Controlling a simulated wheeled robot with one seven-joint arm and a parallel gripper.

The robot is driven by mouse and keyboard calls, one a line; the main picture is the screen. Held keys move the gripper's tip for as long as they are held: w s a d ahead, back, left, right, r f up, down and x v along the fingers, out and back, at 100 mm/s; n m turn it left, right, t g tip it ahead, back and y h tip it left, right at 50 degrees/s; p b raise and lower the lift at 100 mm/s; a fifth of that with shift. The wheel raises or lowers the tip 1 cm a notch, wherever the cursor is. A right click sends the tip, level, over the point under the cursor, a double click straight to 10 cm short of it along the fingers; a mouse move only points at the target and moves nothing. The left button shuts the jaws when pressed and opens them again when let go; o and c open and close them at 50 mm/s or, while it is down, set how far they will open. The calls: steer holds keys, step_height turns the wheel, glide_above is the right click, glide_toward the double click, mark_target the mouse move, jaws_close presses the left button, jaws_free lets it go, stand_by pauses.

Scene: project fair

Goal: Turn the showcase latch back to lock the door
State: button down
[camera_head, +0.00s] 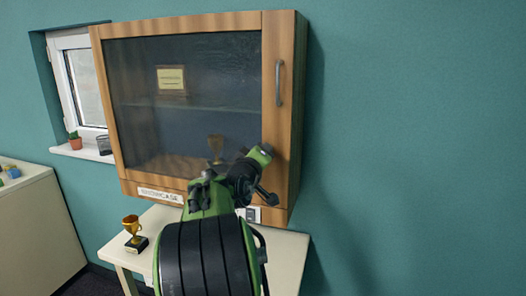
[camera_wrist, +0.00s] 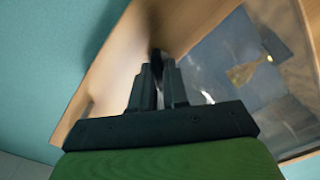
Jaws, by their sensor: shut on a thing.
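The showcase (camera_head: 297,110) is a wooden wall cabinet with a glass door (camera_head: 190,90). The door looks closed in its frame. My gripper (camera_head: 267,195) is at the lower right corner of the door frame, partly covered by my arm. In the wrist view my gripper (camera_wrist: 157,68) has its two fingers close together on a small dark piece, the latch (camera_wrist: 155,54), against the wood. The latch is mostly hidden between the fingers, and its turn angle cannot be told. In the head view my arm hides it.
A metal handle (camera_head: 280,83) is on the door's right side. A gold trophy (camera_head: 132,229) stands on the pale table (camera_head: 285,255) below. Another trophy (camera_head: 215,146) and a plaque (camera_head: 171,79) are behind the glass. The wall to the right is clear.

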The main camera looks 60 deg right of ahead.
steer(key=shift+w+f+n+p, duration=0.1)
steer(key=shift+n+p, duration=0.65)
steer(key=shift+n, duration=1.1)
steer(key=shift+f+n+p, duration=0.1)
steer(key=shift+n+p, duration=0.6)
steer(key=shift+n, duration=1.15)
steer(key=c, duration=1.2)
jaws_free()
